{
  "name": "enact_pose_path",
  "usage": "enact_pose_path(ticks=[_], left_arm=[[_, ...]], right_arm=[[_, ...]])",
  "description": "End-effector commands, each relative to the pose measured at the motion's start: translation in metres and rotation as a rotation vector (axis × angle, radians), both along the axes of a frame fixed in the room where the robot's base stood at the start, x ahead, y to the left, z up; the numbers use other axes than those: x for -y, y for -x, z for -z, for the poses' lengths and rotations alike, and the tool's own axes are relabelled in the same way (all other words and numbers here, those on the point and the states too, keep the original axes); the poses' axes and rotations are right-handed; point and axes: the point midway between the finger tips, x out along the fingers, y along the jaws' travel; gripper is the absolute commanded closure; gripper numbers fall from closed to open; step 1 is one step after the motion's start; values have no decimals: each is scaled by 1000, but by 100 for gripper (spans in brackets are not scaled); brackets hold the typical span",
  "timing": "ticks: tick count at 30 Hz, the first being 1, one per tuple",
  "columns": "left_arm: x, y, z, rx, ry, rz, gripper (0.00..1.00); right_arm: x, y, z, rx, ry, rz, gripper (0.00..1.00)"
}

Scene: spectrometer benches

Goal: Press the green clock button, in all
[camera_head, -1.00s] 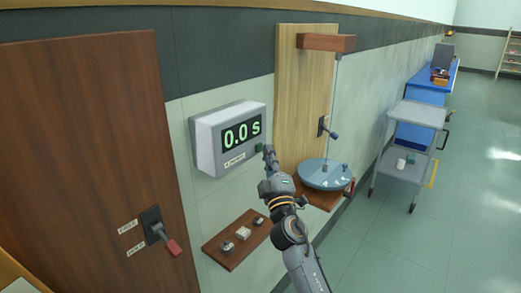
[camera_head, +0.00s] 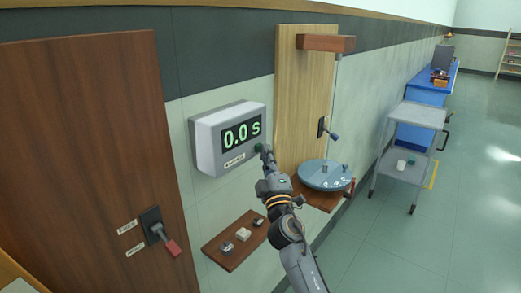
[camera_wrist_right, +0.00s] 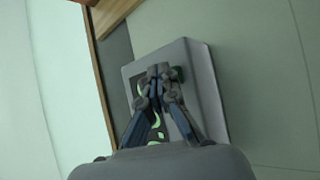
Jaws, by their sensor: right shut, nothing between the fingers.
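The clock (camera_head: 208,150) is a white-grey box on the wall with a dark screen that reads 0.0 s in green. Its green button (camera_head: 258,148) is at the lower right of its front, partly behind my right gripper's tips. My right gripper (camera_head: 266,151) is shut and empty, with its fingertips at or very near the button. I cannot tell if they touch. In the right wrist view the shut fingers (camera_wrist_right: 158,72) point at the clock face (camera_wrist_right: 203,80), with a bit of the green button (camera_wrist_right: 174,74) beside the tips. My left gripper is not in view.
A wooden board (camera_head: 292,100) with a hanging blue-grey disc (camera_head: 322,178) and a lever (camera_head: 332,134) is right of the clock. A small wooden shelf (camera_head: 225,257) with small weights is below. A red-handled lever (camera_head: 172,247) is on the brown panel at left. A grey cart (camera_head: 417,114) stands at right.

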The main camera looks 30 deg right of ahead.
Motion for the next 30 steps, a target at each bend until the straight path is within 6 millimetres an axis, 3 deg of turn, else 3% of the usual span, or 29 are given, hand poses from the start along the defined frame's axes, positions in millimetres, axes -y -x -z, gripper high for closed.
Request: enact_pose_path(ticks=[16,30], left_arm=[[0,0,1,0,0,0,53],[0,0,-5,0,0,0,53]], right_arm=[[-1,-2,0,0,0,-1,100],[5,15,-1,0,0,-1,100]])
